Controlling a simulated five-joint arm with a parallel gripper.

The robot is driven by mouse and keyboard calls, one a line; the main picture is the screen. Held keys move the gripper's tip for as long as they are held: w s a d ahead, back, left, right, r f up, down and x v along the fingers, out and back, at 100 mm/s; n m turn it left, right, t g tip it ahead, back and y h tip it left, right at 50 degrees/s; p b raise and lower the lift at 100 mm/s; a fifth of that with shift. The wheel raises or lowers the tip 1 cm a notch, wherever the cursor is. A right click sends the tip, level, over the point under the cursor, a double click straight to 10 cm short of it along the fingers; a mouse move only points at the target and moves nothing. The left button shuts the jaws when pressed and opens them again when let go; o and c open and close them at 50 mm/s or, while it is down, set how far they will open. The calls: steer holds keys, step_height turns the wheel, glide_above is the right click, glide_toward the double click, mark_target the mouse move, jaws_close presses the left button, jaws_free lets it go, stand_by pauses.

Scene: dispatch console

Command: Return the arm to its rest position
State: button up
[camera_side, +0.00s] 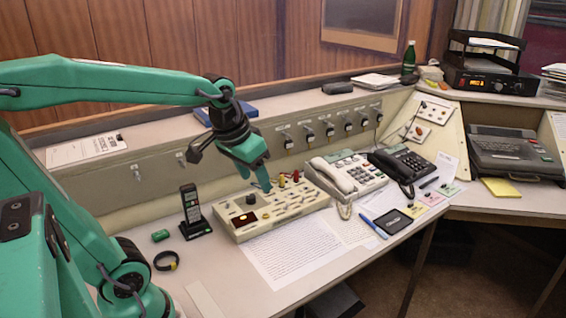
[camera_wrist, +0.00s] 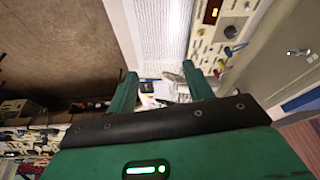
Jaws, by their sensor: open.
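My gripper (camera_side: 258,180) is green with a dark wrist and hangs over the back edge of the cream control panel (camera_side: 285,212) on the desk. In the wrist view, the two fingers of my gripper (camera_wrist: 162,78) stand apart with nothing held between them. The control panel also shows in the wrist view (camera_wrist: 207,28), at the upper right. In the side view I cannot tell whether the fingertips touch the panel or stay above it. My arm reaches in from the left, bent at the elbow.
A cordless handset (camera_side: 190,210) stands left of the panel, near a black wristband (camera_side: 166,261). A white phone (camera_side: 335,178) and a black phone (camera_side: 402,165) stand to the right. Printed sheets (camera_side: 290,250) lie in front. A raised shelf with plugs (camera_side: 330,130) runs behind.

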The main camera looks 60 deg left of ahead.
steer(key=s+d+m+t, duration=0.1)
steer(key=s+d+m, duration=0.1)
steer(key=s+d, duration=0.3)
steer(key=shift+s+f+t+h, duration=0.3)
steer(key=shift+s+f, duration=0.1)
steer(key=shift+s, duration=0.45)
